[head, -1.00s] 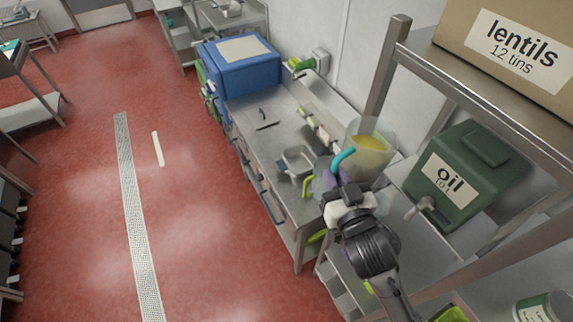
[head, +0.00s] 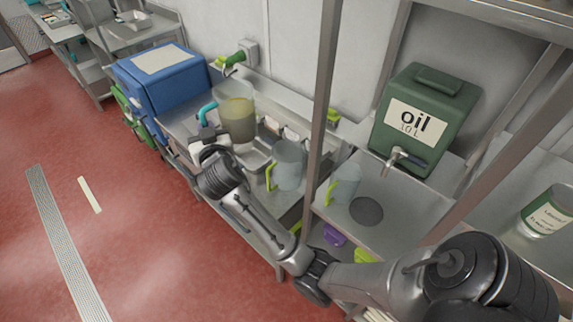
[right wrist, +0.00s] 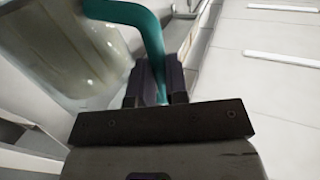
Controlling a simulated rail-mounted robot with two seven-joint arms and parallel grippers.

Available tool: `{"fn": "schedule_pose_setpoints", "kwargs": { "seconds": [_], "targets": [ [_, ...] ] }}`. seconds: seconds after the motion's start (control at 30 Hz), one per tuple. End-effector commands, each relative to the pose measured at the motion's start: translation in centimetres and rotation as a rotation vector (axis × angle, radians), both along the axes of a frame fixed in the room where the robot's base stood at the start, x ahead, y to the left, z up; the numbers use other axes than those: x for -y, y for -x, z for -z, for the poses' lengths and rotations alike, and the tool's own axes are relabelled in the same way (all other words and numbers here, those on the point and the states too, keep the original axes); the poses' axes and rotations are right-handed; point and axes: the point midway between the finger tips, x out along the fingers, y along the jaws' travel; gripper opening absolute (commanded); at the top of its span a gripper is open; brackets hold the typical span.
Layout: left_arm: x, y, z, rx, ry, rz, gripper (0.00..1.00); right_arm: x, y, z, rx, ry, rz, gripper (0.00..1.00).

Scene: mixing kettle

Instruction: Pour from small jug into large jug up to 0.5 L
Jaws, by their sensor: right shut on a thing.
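The large clear jug (head: 238,122) has a teal handle (head: 207,111) and holds murky yellow liquid. It looks upright over the steel counter; I cannot tell whether its base touches. My right gripper (head: 207,127) is shut on that handle, at the jug's left side. The right wrist view shows the fingers (right wrist: 160,84) closed around the teal handle (right wrist: 150,35), with the jug wall (right wrist: 75,45) beside it. A smaller clear jug with a lime handle (head: 288,164) stands to the right and looks empty. Another lime-handled jug (head: 345,183) stands beyond the post. My left gripper is out of view.
A green oil container (head: 428,118) with a tap stands at right, near a dark round spot (head: 366,211) on the steel surface. A vertical post (head: 321,110) stands between the two lime-handled jugs. A blue box (head: 165,78) is at left. A steel tray (head: 256,152) lies by the large jug.

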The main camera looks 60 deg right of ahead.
Motion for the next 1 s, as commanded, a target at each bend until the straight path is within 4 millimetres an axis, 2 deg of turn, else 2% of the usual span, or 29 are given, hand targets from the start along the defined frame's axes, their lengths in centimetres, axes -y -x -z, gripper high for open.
{"fn": "schedule_pose_setpoints", "kwargs": {
  "seconds": [0.03,0.1,0.3,0.5,0.7,1.0],
  "targets": [
    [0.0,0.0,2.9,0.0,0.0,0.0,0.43,1.4,-0.8,2.7,0.003,-0.002,0.048,0.0],
    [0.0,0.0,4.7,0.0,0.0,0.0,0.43,3.0,-1.7,4.6,0.002,0.0,0.108,0.0],
    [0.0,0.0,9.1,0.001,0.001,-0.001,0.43,6.5,-3.7,9.6,-0.001,0.002,0.239,0.0],
    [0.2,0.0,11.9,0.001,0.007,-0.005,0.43,8.1,-5.2,13.1,-0.001,0.006,0.307,0.0],
    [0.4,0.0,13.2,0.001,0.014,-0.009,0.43,8.7,-5.9,14.8,0.0,0.008,0.336,0.0],
    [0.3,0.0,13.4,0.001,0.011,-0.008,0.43,8.9,-6.1,15.1,0.001,0.01,0.344,0.0]
  ]
}}
